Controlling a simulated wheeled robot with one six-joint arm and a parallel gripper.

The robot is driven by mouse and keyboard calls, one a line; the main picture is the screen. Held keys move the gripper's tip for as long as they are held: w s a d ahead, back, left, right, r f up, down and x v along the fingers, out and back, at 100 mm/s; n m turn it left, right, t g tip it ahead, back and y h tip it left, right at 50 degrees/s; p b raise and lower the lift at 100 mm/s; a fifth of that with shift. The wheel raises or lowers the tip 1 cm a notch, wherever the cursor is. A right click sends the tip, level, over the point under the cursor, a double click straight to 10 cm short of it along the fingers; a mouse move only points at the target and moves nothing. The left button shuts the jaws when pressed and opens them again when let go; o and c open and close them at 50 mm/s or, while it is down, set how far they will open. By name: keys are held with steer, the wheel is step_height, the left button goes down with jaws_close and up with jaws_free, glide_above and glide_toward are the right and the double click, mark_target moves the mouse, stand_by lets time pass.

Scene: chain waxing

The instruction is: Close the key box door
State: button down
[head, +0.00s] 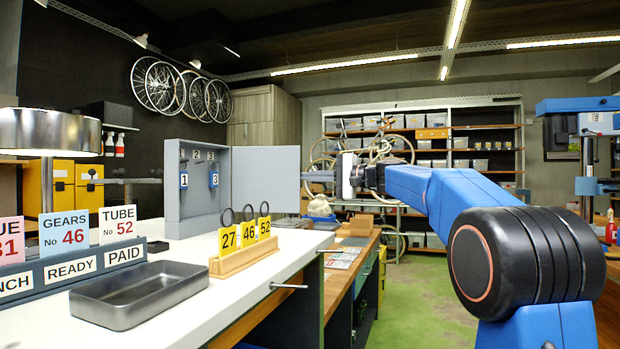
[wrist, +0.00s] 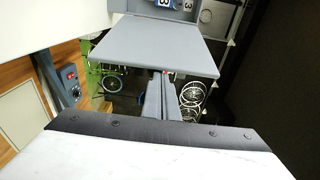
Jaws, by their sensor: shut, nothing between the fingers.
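The grey key box (head: 197,215) stands upright at the far end of the white bench. Its door (head: 266,180) is swung wide open to the right, showing numbered hooks and blue tags 1 and 3 (head: 214,179) inside. The door also shows as a grey panel in the wrist view (wrist: 155,48), with part of the box interior behind it. My gripper (head: 308,177) is shut and empty, just right of the door's free edge. In the wrist view its fingertips (wrist: 161,76) are close to the door's edge; I cannot tell whether they touch.
A wooden block with yellow tags 27, 46 and 52 (head: 244,260) stands on the white bench (head: 215,297) in front of the box. A grey metal tray (head: 140,299), a card rack (head: 60,272) and a lamp (head: 48,133) are at left. Green floor (head: 430,285) is open beyond.

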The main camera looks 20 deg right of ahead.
steer(key=shift+s, duration=0.1)
steer(key=s+a+m+t+h, duration=0.3)
steer(key=s+a, duration=1.3)
steer(key=a, duration=0.2)
steer(key=shift+s+a+h, duration=0.15)
steer(key=shift+a+h, duration=0.15)
steer(key=shift+a, duration=0.05)
stand_by(0.7)
